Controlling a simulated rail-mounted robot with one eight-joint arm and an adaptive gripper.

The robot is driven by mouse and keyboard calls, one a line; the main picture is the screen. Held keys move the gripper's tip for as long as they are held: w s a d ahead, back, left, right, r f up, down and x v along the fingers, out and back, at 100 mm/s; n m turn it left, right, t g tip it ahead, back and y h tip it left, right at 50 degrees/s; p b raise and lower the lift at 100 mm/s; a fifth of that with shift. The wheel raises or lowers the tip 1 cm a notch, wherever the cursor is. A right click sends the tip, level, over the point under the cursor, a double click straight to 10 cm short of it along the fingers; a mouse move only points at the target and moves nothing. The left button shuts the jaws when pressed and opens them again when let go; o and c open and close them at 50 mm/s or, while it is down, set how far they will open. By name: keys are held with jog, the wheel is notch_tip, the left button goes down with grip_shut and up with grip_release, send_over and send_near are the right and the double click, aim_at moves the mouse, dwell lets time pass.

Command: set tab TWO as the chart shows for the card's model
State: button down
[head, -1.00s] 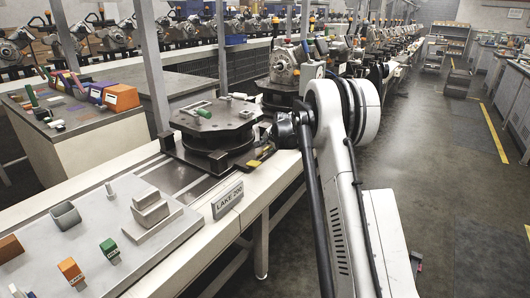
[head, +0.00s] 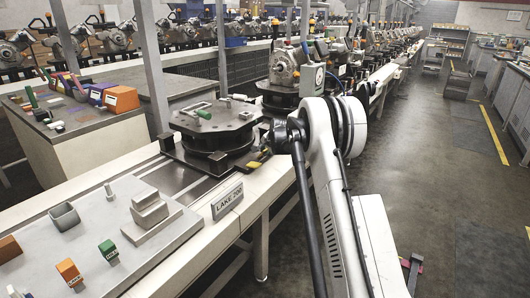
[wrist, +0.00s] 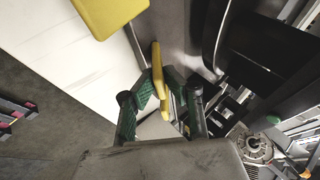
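A yellow tab (wrist: 156,60) shows in the wrist view between the green-padded fingers of my gripper (wrist: 160,80). The fingers are close together, with the tab between their tips, and appear shut on it. A larger yellow block (wrist: 108,12) lies at the top left of that view. In the head view, a small yellow piece (head: 254,164) shows at the right edge of the dark fixture (head: 215,130); my arm hides most of the gripper there. A card (head: 227,200) on the conveyor's front reads "LAKE" and a number. I cannot make out the chart or tab numbers.
A grey plate (head: 150,245) at front left bears grey, orange and green blocks. A side bench (head: 75,115) holds coloured blocks. Another machine with a round dial (head: 319,78) stands beyond the fixture.

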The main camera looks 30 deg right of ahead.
jog(key=shift+w+r, duration=0.1)
jog(key=g+p, duration=0.1)
jog(key=w+g+h, duration=0.1)
jog(key=g, duration=0.1)
jog(key=shift+a+r+n+p, duration=0.35)
jog(key=shift+n, duration=0.05)
jog(key=shift+w+a+r+n+g+h+p, duration=0.1)
jog(key=shift+w+a+n+g+h+p, duration=0.15)
jog(key=shift+g+h+p, duration=0.4)
jog(key=shift+w+a+n+g+h+p, duration=0.15)
jog(key=shift+w+g+h+p, duration=0.25)
jog(key=shift+g, duration=0.65)
jog(key=c, duration=1.8)
grip_release()
jog(key=shift+c, duration=0.2)
jog(key=v, duration=1.2)
